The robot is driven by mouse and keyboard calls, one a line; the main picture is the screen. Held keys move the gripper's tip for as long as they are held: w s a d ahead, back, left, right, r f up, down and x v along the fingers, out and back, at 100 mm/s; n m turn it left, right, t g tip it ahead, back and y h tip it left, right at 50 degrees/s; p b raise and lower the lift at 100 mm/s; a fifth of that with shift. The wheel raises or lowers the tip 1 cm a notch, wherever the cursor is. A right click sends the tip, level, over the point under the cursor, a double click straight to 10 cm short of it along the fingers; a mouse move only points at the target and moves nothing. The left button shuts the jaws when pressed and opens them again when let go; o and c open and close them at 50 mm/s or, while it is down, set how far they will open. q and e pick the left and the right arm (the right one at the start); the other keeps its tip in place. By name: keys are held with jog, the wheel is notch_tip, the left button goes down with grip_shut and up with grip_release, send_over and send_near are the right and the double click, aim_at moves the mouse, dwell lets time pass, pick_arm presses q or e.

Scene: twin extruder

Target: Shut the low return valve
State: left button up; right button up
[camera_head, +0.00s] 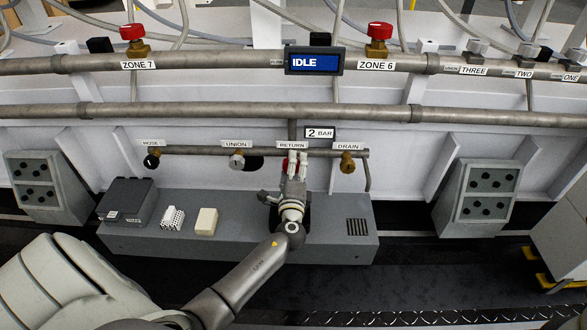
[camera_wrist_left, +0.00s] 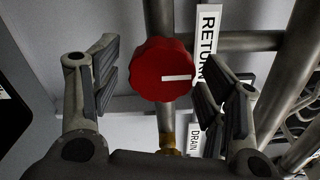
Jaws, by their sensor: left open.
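The low return valve has a red round knob (camera_wrist_left: 161,70) with a white bar mark, seen between my left gripper's fingers in the left wrist view. The bar lies roughly across the picture, pointing right. A RETURN label (camera_wrist_left: 207,45) stands beside it. In the head view the RETURN label (camera_head: 292,145) is on the low pipe, and only a little red of the knob (camera_head: 285,165) shows behind my gripper. My left gripper (camera_head: 293,165) is open around the knob; the wrist view shows it (camera_wrist_left: 160,85) with gaps on both sides. My right gripper is not in view.
The DRAIN valve (camera_head: 346,162) is just right and the UNION valve (camera_head: 237,160) is left on the same pipe. A grey ledge (camera_head: 330,235) below holds a black box (camera_head: 127,200) and small blocks. Red ZONE 7 (camera_head: 132,33) and ZONE 6 (camera_head: 380,31) knobs sit above, beside an IDLE display (camera_head: 314,62).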

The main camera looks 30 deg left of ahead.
pick_arm(q)
jog(key=v, duration=1.2)
jog(key=shift+w+d, duration=0.1)
